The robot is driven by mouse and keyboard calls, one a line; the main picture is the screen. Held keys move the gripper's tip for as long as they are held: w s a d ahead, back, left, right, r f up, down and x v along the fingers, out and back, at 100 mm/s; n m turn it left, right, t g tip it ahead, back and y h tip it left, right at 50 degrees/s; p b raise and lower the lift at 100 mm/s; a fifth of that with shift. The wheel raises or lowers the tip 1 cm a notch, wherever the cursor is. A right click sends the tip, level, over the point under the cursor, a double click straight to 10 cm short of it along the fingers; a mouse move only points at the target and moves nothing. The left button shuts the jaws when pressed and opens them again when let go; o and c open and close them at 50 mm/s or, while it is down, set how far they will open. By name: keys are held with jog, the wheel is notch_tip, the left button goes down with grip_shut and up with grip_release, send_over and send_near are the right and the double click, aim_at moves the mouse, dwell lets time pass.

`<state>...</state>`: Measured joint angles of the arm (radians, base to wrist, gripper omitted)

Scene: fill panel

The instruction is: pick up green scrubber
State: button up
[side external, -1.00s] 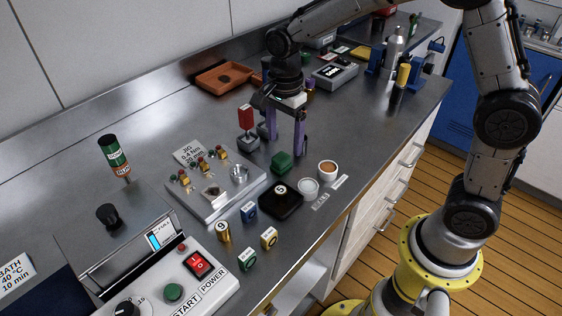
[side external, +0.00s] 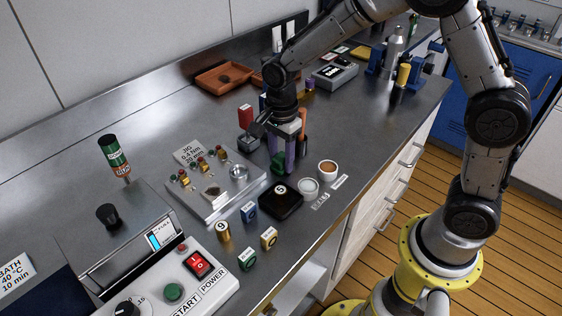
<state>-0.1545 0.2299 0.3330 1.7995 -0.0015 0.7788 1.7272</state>
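The green scrubber (side external: 277,164) is a small dark green block on the metal bench, behind the black tray marked S. My gripper (side external: 284,163) points down at it with its purple fingers low, close to the bench. The fingers stand a little apart, and the scrubber shows at the left finger. The fingers hide part of the scrubber, so I cannot tell whether they touch or grip it.
An orange-handled tool (side external: 302,130) stands just behind my gripper.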

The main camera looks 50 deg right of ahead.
aim_at(283, 157)
grip_shut()
jog(key=shift+r, duration=0.15)
jog(key=shift+r, duration=0.25)
jog(key=r, duration=0.3)
jog(key=shift+s+r, duration=0.2)
jog(key=shift+s, duration=0.1)
jog(key=s+d+r, duration=0.2)
jog(key=s+r, duration=0.7)
jog(key=s, duration=0.4)
jog(key=shift+s, duration=0.15)
jog(key=shift+d, duration=0.1)
